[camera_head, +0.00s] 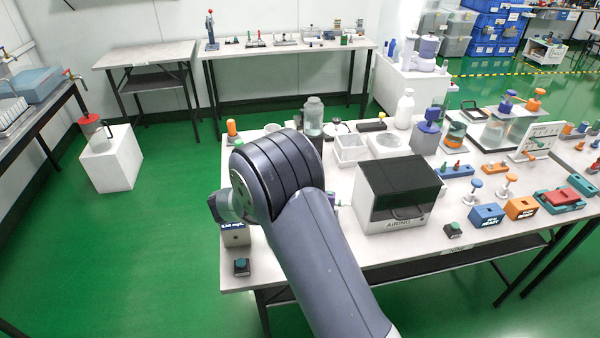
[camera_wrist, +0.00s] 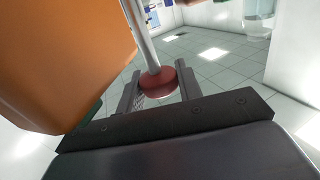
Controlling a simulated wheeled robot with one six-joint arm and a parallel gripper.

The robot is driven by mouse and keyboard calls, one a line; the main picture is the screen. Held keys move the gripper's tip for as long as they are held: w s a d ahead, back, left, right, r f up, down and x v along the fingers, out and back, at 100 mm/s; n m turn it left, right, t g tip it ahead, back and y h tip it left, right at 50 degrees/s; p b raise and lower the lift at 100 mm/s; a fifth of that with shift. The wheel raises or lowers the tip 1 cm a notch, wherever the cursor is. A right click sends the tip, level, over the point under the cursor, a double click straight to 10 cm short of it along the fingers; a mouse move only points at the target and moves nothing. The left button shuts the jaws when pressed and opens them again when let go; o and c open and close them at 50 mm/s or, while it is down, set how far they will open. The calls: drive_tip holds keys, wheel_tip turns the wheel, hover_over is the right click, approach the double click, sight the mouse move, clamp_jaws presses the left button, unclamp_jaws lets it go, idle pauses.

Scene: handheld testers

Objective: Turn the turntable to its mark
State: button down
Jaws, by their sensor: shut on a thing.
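My gripper (camera_wrist: 157,72) shows in the wrist view, with one finger on each side of a round dark red knob (camera_wrist: 158,84). It is shut on this knob, which has a grey metal rod (camera_wrist: 139,35) running up from it. I cannot tell from the view whether the knob belongs to the turntable. In the head view my arm hides the gripper and what it holds. I cannot make out the turntable's disc or its mark in either view.
A large orange thing (camera_wrist: 65,60) stands very close on the left of the wrist view. In the head view, a black-and-white box (camera_head: 400,190), a clear jar (camera_head: 313,118) and several small devices crowd the white table (camera_head: 345,250) around my arm.

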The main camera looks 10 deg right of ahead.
idle(0.4)
drive_tip(key=c, duration=1)
unclamp_jaws()
drive_tip(key=shift+r, duration=0.1)
wheel_tip(320, 180, up, 10)
drive_tip(key=shift+f, duration=0.1)
drive_tip(key=shift+c, duration=0.3)
